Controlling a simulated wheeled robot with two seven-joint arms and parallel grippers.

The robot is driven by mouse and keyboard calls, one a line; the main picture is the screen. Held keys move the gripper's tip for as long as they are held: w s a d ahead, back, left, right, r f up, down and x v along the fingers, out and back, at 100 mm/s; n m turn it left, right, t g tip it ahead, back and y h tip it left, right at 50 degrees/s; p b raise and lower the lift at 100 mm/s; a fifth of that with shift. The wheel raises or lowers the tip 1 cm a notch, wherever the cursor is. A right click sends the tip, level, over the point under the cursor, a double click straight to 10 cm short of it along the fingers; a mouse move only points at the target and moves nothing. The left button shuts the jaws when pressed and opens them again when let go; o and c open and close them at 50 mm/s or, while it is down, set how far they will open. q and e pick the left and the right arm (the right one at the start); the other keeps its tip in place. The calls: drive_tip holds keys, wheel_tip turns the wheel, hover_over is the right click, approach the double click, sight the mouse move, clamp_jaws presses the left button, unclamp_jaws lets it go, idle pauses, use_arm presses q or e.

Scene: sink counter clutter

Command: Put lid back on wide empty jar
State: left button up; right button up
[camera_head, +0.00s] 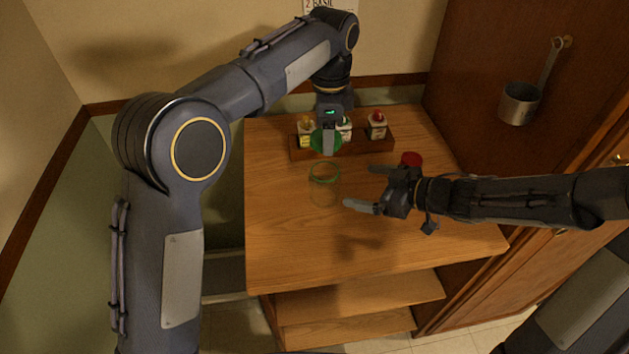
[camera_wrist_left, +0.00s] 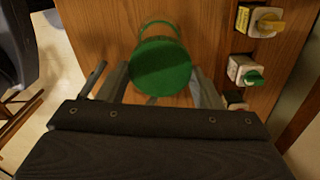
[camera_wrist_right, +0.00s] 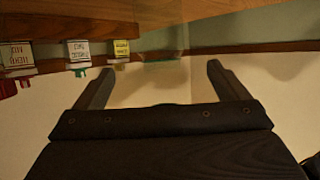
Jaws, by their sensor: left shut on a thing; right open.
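A green round lid (camera_head: 325,142) is held by my left gripper (camera_head: 329,132), which is shut on it above the table, just behind the jar as seen from the head. The lid (camera_wrist_left: 160,67) fills the middle of the left wrist view. The wide clear glass jar (camera_head: 324,188), with a green-tinted rim, stands upright and open on the table and looks empty. The lid is apart from the jar's rim. My right gripper (camera_head: 361,187) is open at the jar's right side, its fingers pointing toward it. In the right wrist view, the jar is only a faint clear shape.
A wooden rack (camera_head: 355,144) with several small labelled jars stands at the back of the table. A red round thing (camera_head: 411,158) sits behind my right gripper. A metal pot (camera_head: 519,103) hangs on the right wall. The table's front (camera_head: 290,255) is clear.

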sight(325, 179)
use_arm(q)
drive_tip(key=shift+s+d, duration=0.1)
use_arm(e)
drive_tip(key=shift+s+d, duration=0.1)
drive_tip(key=x, duration=1.2)
drive_tip(key=c, duration=1.5)
use_arm(q)
drive_tip(key=shift+f, duration=2.45)
use_arm(e)
drive_tip(key=shift+o, duration=0.2)
use_arm(q)
drive_tip(key=shift+f, duration=0.9)
